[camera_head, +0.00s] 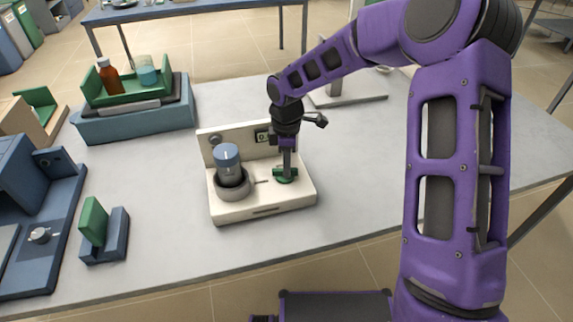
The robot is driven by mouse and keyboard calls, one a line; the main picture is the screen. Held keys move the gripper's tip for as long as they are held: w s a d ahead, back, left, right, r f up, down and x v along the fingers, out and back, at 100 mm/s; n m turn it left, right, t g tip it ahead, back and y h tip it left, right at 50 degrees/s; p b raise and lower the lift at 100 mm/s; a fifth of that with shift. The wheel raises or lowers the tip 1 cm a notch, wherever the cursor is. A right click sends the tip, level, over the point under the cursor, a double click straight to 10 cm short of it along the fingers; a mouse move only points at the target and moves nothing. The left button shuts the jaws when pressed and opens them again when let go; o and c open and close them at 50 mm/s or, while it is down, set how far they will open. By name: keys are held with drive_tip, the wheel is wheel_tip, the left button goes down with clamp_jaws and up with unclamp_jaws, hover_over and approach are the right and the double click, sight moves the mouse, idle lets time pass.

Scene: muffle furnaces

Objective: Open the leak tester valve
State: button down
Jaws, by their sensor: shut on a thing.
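The leak tester (247,212) is a cream-white device with a low base and an upright back panel, standing near the middle of the grey table. The green valve handle (279,179) is on the right of the base. My gripper (286,174) points straight down onto the valve handle and is shut on it. The fingers hide part of the handle and of the back panel with its small display (262,136).
A blue box (135,122) carrying a green tray with a brown bottle (109,77) stands at the back left. A blue stand with a green block (94,221) and a dark blue device (30,225) are at the left. The table front of the tester is clear.

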drive_tip(key=m, duration=0.3)
drive_tip(key=shift+m, duration=0.4)
drive_tip(key=m, duration=0.3)
drive_tip(key=shift+s+a+m+b, duration=0.1)
drive_tip(key=shift+m+b, duration=0.2)
drive_tip(key=shift+b, duration=0.05)
drive_tip(key=m, duration=0.3)
drive_tip(key=shift+m, duration=0.3)
drive_tip(key=shift+a+m+b, duration=0.1)
drive_tip(key=shift+m+b, duration=0.3)
drive_tip(key=shift+m, duration=1.7)
drive_tip(key=c, duration=0.8)
unclamp_jaws()
drive_tip(key=shift+r, duration=0.1)
